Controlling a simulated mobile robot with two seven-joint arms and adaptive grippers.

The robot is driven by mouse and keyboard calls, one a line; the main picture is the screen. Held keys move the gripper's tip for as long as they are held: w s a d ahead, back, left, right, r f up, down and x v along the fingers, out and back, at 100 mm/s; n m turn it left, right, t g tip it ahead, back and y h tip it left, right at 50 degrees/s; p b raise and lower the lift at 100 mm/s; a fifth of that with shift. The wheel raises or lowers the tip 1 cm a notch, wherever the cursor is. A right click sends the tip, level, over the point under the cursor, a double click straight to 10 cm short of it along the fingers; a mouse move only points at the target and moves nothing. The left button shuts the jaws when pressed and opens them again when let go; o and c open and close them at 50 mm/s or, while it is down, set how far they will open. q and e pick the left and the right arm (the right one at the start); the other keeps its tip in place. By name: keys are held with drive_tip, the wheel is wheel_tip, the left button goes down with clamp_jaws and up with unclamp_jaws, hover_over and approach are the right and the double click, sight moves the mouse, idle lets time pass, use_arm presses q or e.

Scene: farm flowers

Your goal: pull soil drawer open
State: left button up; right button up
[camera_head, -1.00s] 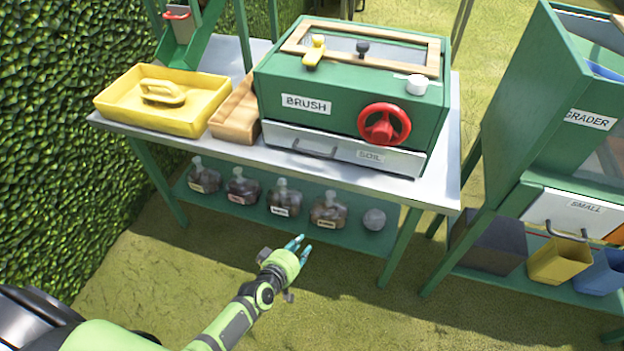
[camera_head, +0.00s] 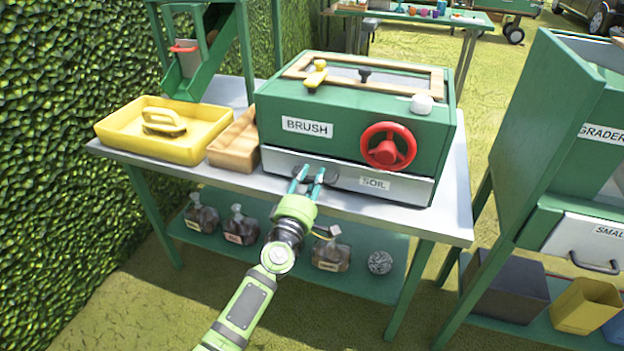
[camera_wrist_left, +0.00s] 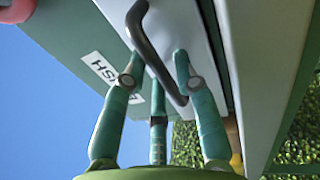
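The soil drawer (camera_head: 400,189) is a pale grey front marked SOIL, low on the green brush box (camera_head: 280,105), and it looks flush with it. Its dark handle (camera_head: 327,177) is left of the label and partly covered by my left gripper. My left gripper (camera_head: 309,176) has its teal fingers apart at the handle. In the left wrist view the handle (camera_wrist_left: 151,45) runs between the spread fingertips of the gripper (camera_wrist_left: 157,75); I cannot tell whether they touch it. The drawer front (camera_wrist_left: 180,30) lies just beyond. My right gripper is not in view.
A yellow tray (camera_head: 120,130) and a wooden box (camera_head: 232,158) stand left of the brush box. A red wheel (camera_head: 388,146) is above the drawer. A green grader (camera_head: 530,150) stands at right.

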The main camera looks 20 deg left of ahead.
use_arm(q)
drive_tip(key=shift+w, duration=0.2)
clamp_jaws()
drive_tip(key=shift+s, duration=0.1)
